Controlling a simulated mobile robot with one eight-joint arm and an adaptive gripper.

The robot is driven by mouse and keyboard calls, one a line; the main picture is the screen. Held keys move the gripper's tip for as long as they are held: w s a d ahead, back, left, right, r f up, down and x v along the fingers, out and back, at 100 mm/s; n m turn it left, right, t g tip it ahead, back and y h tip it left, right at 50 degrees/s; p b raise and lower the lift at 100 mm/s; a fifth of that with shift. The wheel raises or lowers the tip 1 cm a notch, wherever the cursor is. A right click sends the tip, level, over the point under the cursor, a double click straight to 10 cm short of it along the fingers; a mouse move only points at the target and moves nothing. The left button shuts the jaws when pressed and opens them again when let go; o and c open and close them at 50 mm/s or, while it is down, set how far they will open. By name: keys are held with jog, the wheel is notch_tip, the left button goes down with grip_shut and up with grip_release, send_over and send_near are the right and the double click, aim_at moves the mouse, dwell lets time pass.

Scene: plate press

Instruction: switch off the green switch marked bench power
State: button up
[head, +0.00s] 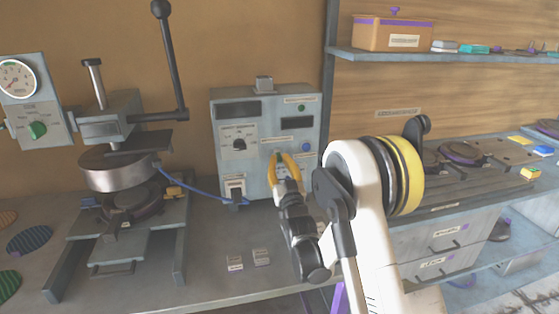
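A grey control box (260,108) stands against the wall at the back middle of the bench. It has dark displays, a black dial (239,145), a small round green part (301,107) at upper right, a blue button (306,146) and a white-faced switch (235,186) at lower left. The labels are too small to read, so I cannot tell which part is marked bench power. My gripper (282,160) has yellow fingers and is in front of the box's lower middle. The fingers look apart with nothing held. They hide part of the panel; contact cannot be told.
A press (118,170) with a long black lever (170,60) stands at left. Beside it a gauge panel (35,100) carries a green knob (37,130). A blue cable (190,185) runs to the box. A shelf (440,55) is at right.

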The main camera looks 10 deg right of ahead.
aim_at(277, 122)
jog(key=o, duration=0.4)
jog(key=shift+o, duration=0.2)
notch_tip(277, 122, up, 10)
dwell(0.4)
jog(key=shift+s+r, duration=0.15)
jog(key=shift+s, duration=0.05)
jog(key=s+f+g, duration=0.4)
jog(key=s+g, duration=0.1)
jog(key=s, duration=0.9)
jog(key=s+f+g, duration=0.5)
jog(key=s, duration=0.9)
jog(key=s+f+g, duration=0.4)
jog(key=s+f, duration=0.1)
jog(key=s, duration=0.9)
jog(key=shift+g, duration=0.4)
